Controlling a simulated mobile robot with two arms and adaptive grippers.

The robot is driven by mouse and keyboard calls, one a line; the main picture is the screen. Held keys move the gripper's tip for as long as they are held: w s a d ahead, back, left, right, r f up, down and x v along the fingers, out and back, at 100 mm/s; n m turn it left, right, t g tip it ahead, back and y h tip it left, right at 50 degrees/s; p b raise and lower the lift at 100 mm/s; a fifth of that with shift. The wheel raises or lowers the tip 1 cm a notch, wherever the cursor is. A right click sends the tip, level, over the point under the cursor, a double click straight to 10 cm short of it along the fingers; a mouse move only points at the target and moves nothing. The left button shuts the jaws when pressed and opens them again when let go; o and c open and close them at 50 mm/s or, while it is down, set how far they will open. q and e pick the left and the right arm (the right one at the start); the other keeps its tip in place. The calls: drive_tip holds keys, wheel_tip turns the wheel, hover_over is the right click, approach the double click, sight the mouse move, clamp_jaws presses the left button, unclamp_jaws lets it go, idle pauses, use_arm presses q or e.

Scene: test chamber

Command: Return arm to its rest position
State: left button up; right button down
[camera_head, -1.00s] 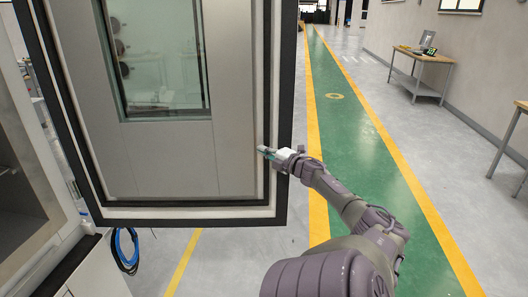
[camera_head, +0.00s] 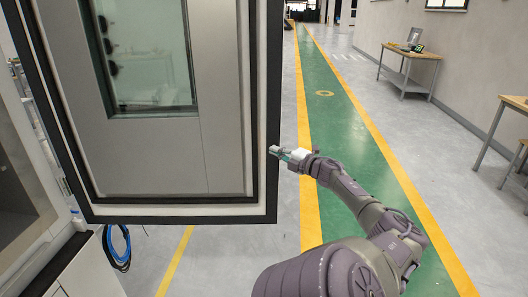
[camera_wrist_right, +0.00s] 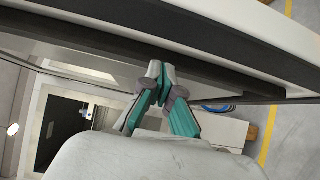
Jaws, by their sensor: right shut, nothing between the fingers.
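My right arm (camera_head: 345,190) reaches from the lower right toward the open chamber door (camera_head: 200,160) in the head view. The dark door seal (camera_wrist_right: 200,62) passes just beyond the fingertips. I cannot tell whether they touch it. My left gripper is not in view.
The chamber body (camera_head: 25,180) is at the left, its opening partly visible. A blue coiled hose (camera_head: 117,247) hangs below the door. A green floor lane (camera_head: 345,120) runs clear behind my arm. Tables (camera_head: 410,58) stand along the right wall.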

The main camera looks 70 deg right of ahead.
drive_tip(key=s+a+f+m+g, duration=0.2)
drive_tip(key=s+a+f+m, duration=0.15)
drive_tip(key=f, duration=0.75)
drive_tip(key=s+a+f+m+g+b, duration=0.1)
drive_tip(key=s+a+f+m+g, duration=0.2)
drive_tip(key=f, duration=0.8)
drive_tip(key=s+a+f+m+g, duration=0.15)
drive_tip(key=s+f, duration=0.25)
drive_tip(key=f, duration=0.7)
drive_tip(key=s+a+f+m+g+y+b, duration=0.1)
drive_tip(key=s+a+f+g, duration=0.1)
drive_tip(key=a+f, duration=0.65)
drive_tip(key=s+a+f+m+g+y, duration=0.1)
drive_tip(key=s+a+f+g, duration=0.15)
drive_tip(key=a+f, duration=0.65)
drive_tip(key=s+a+f+g+y, duration=0.1)
drive_tip(key=a+f, duration=0.4)
drive_tip(key=a, duration=0.6)
drive_tip(key=s+a+f+g+y+b, duration=0.1)
drive_tip(key=a+f, duration=0.4)
drive_tip(key=a, duration=0.7)
drive_tip(key=s+a+f+g+y, duration=0.2)
drive_tip(key=a+f, duration=0.4)
drive_tip(key=a, duration=0.6)
drive_tip(key=shift+a+m+y, duration=0.15)
drive_tip(key=shift+m+y, duration=0.25)
drive_tip(key=shift+y, duration=0.3)
